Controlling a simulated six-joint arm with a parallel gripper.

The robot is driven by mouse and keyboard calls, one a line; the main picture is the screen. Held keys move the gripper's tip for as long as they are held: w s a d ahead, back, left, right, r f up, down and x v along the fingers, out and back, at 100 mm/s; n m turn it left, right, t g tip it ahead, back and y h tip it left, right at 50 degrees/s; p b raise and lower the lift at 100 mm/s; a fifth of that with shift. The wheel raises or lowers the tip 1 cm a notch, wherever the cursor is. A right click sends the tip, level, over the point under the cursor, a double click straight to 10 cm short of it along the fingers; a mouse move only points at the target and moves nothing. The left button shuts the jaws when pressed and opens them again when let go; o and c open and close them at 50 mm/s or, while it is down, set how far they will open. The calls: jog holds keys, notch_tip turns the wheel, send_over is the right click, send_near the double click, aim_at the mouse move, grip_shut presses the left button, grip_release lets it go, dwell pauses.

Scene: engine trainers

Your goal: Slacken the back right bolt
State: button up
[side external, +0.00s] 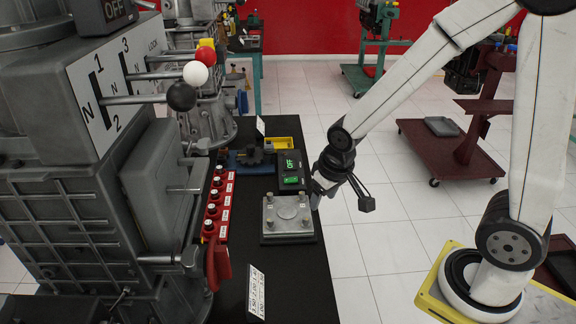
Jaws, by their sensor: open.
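A grey square metal plate (288,218) lies on the black bench top, with a bolt standing at each corner and a round raised disc in the middle. The back right bolt (303,198), as seen in the picture, stands upright at the plate's far right corner. My gripper (315,195) points down just to the right of this corner, close to the bolt. It is open, though its fingers are small and partly hidden by the wrist. I cannot tell whether a finger touches the bolt.
A blue vise-like tool (252,156) and a yellow bin (284,144) are further back. A red strip of knobs (216,205) and a large grey machine (90,180) border the left. The bench front is mostly clear.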

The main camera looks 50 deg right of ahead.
jog(key=w+d+f+m+h, duration=0.1)
jog(key=w+f+m, duration=0.1)
jog(key=w, duration=0.4)
jog(key=w+d+f+m, duration=0.2)
jog(key=w, duration=0.5)
jog(key=m+h, duration=0.2)
jog(key=m, duration=0.2)
send_near(269, 195)
jog(key=shift+s+d+f+t, duration=0.15)
jog(key=shift+d+f+t, duration=0.15)
jog(key=shift+d+f, duration=0.15)
jog(key=shift+f, duration=0.2)
jog(key=shift+x, duration=3.75)
jog(key=shift+a, duration=0.1)
grip_shut()
